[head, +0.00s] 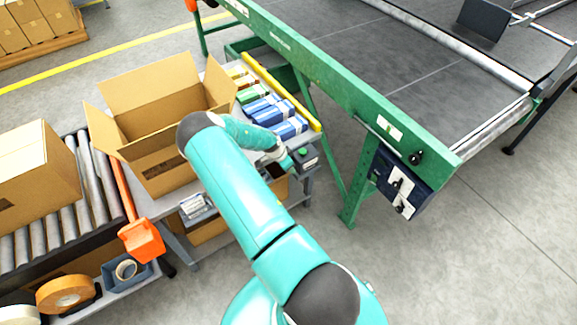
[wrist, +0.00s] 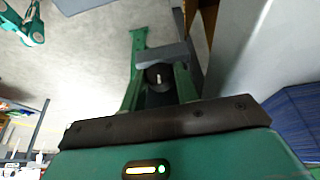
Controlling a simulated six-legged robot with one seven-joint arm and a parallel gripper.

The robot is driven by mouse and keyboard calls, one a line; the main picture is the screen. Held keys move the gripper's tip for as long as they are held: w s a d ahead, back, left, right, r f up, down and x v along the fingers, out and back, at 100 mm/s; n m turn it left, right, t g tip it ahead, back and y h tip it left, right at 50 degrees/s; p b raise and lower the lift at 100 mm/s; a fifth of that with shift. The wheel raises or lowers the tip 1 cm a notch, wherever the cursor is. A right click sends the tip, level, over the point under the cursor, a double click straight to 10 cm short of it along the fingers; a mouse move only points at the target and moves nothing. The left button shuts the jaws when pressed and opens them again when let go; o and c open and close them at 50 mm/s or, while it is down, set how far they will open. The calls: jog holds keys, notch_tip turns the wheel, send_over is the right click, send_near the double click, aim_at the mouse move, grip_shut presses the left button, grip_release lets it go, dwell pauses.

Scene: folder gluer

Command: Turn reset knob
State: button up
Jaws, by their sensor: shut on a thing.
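The reset knob (wrist: 158,75) is a round dark knob with a white mark, in the middle of the wrist view. It sits between the two green fingers of my gripper (wrist: 157,84), which is shut on it. The knob itself is hidden there behind my gripper. How far the knob is turned is hard to tell.
An open cardboard box (head: 168,178) and several blue, green and orange cartons (head: 262,108) stand on the cart left of my gripper. The green conveyor frame (head: 330,85) with a dark switch panel (head: 383,178) stands to the right. The floor between is clear.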

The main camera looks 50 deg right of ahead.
dwell(0.3)
jog(key=o, duration=1)
jog(key=shift+c, duration=0.2)
jog(key=shift+r, duration=0.1)
jog(key=v, duration=1.3)
jog(key=shift+a+r, duration=0.2)
jog(key=shift+r, duration=0.05)
jog(key=shift+w, duration=0.15)
